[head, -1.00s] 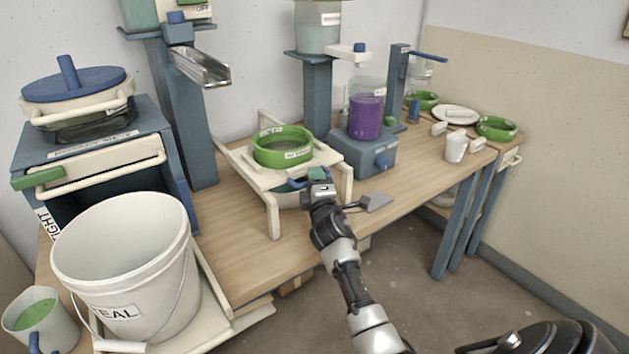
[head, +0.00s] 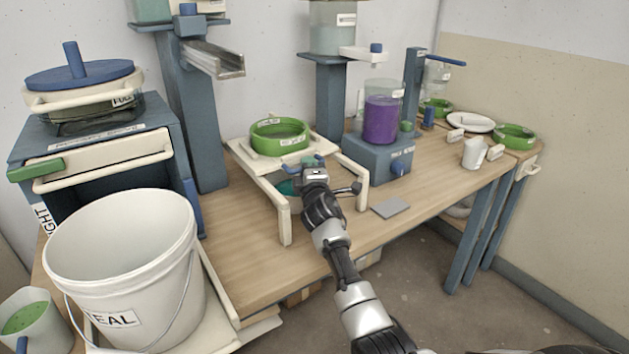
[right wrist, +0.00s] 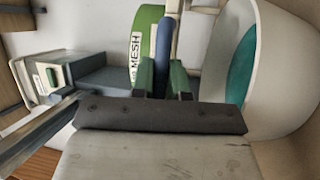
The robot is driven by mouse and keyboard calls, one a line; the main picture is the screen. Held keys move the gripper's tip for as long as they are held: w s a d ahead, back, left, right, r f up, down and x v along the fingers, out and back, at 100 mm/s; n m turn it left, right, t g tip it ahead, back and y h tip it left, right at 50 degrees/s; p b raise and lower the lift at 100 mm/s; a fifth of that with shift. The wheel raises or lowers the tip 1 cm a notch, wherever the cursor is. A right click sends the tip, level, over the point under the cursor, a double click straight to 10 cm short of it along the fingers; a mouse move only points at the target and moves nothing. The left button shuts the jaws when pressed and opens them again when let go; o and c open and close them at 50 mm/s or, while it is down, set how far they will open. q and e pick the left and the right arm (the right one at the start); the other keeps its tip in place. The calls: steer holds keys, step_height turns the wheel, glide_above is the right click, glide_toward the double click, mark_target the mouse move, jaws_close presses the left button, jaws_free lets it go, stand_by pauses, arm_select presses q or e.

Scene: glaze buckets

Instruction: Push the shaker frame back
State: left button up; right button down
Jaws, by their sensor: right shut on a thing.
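The cream shaker frame (head: 252,157) sits towards the back of its cream rails on the wooden table. A green sieve ring (head: 280,137) rests on it. My right gripper (head: 313,170) is at the front of the frame, shut on its blue handle. In the right wrist view, the blue handle (right wrist: 163,45) stands between the green fingertips (right wrist: 162,80), with the sieve's label just behind. A pale bowl with teal inside (right wrist: 240,65) is beside the fingers and partly shows below the frame in the head view. My left gripper is not in view.
A blue stand with a purple-filled jar (head: 382,120) is right of the frame. A grey metal trough (head: 212,58) hangs at upper left. A large white bucket (head: 120,250) stands at front left. A grey flat plate (head: 391,207) lies on the table (head: 235,265).

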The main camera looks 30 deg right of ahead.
steer(key=shift+s, duration=0.3)
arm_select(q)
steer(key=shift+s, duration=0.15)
arm_select(e)
steer(key=c, duration=1.1)
jaws_free()
steer(key=shift+w, duration=0.1)
steer(key=shift+c, duration=0.2)
steer(key=shift+a, duration=0.1)
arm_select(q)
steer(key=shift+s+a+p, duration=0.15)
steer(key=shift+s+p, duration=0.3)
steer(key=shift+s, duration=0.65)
arm_select(e)
steer(key=v, duration=1.1)
steer(key=shift+r, duration=0.1)
